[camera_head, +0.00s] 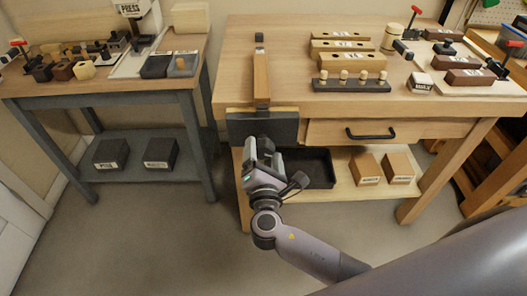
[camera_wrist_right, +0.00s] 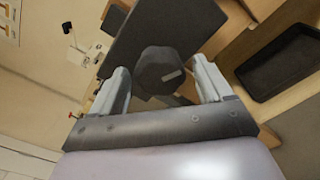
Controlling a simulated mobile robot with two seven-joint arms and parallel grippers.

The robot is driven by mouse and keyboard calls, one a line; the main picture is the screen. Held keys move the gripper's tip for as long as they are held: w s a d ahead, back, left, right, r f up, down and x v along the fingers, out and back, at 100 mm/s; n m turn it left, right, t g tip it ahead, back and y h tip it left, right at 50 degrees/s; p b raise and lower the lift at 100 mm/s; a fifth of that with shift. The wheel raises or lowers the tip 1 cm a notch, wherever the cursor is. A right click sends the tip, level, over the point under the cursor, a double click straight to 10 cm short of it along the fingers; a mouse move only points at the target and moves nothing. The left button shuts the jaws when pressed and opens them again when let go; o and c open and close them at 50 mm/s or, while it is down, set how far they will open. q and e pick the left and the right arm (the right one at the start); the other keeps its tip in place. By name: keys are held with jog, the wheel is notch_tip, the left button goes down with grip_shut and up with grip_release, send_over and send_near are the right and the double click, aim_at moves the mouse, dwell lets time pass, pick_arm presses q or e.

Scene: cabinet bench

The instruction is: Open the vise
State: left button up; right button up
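The vise (camera_head: 264,130) is on the front edge of the wooden bench, at its left end. It has a broad dark front jaw with a light wooden strip behind it. In the right wrist view the dark jaw plate (camera_wrist_right: 130,38) carries a dark faceted knob (camera_wrist_right: 160,70). My right gripper (camera_head: 263,152) is in front of the jaw. In the right wrist view my right gripper (camera_wrist_right: 162,86) is open, with one finger on each side of the knob and gaps visible between. The jaw gap is hard to judge. My left gripper is not in view.
A long wooden bar (camera_head: 261,75) lies on the bench behind the vise. A drawer with a black handle (camera_head: 370,134) is to the right. A black tray (camera_head: 308,167) and two wooden boxes (camera_head: 366,169) sit on the lower shelf. A second table (camera_head: 100,84) stands left.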

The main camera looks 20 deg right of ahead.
jog(key=c, duration=0.8)
jog(key=shift+r+n+p, duration=0.1)
jog(key=shift+n+p, duration=1.1)
jog(key=shift+c, duration=0.2)
jog(key=shift+n, duration=0.4)
jog(key=shift+p, duration=0.3)
jog(key=shift+n+p, duration=0.45)
jog(key=shift+n, duration=0.15)
jog(key=shift+s+n+p, duration=0.1)
jog(key=shift+n+p, duration=0.65)
jog(key=shift+n, duration=0.45)
